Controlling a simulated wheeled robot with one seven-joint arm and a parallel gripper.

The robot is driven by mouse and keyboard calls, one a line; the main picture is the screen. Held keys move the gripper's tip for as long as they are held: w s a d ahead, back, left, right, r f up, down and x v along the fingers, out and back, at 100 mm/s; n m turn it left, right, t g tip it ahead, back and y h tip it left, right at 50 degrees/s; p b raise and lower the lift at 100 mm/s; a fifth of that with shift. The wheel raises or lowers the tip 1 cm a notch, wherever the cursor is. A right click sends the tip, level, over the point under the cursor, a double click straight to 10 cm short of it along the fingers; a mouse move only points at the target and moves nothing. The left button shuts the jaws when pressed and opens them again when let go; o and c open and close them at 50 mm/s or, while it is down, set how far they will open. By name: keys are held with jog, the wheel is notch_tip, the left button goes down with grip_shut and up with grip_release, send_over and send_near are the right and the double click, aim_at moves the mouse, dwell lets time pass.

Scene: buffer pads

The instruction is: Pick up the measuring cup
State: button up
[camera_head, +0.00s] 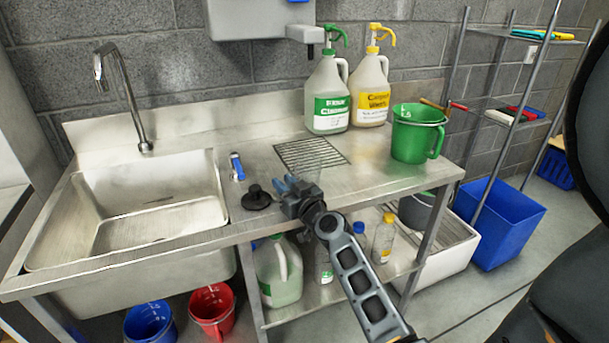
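My gripper (286,184), with blue fingertips, is over the steel counter (383,183), right of the sink and close to a black stopper (257,197). Its fingers are small here, and I cannot tell how far apart they are. A green jug (416,137) with a handle stands upright at the counter's right end, apart from my gripper.
Two pump jugs, one green-labelled (328,98) and one yellow-labelled (369,96), stand by the wall. Bottles stand on the lower shelf. A blue bin (508,222) is at the right.

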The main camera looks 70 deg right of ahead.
jog(key=shift+c, duration=0.2)
grip_shut()
jog(key=shift+r, duration=0.1)
jog(key=shift+r, duration=0.4)
jog(key=shift+r+p, duration=0.4)
jog(key=shift+r, duration=0.1)
jog(key=f+b+v, duration=0.1)
jog(key=b+v, duration=0.5)
jog(key=v, duration=1.2)
